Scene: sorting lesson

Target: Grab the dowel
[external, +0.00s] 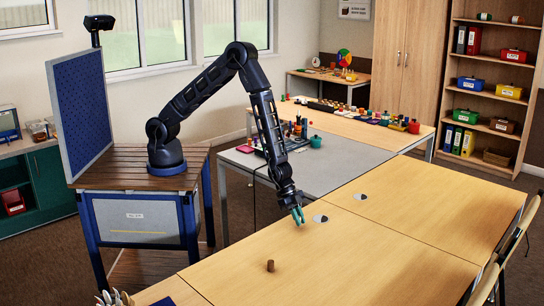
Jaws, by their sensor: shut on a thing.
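A short brown upright cylinder (270,265), which looks like a wooden dowel, stands alone on the near part of the long wooden table. My gripper (298,215) points down above the table, behind and to the right of this cylinder and clearly apart from it. Its end shows teal. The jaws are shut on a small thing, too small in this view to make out.
Two round dark-and-white spots (320,218) mark the wooden table (400,250), which is otherwise mostly clear. A grey table (330,165) behind holds a green pot (315,141) and small items. Chairs (487,280) stand at the right edge.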

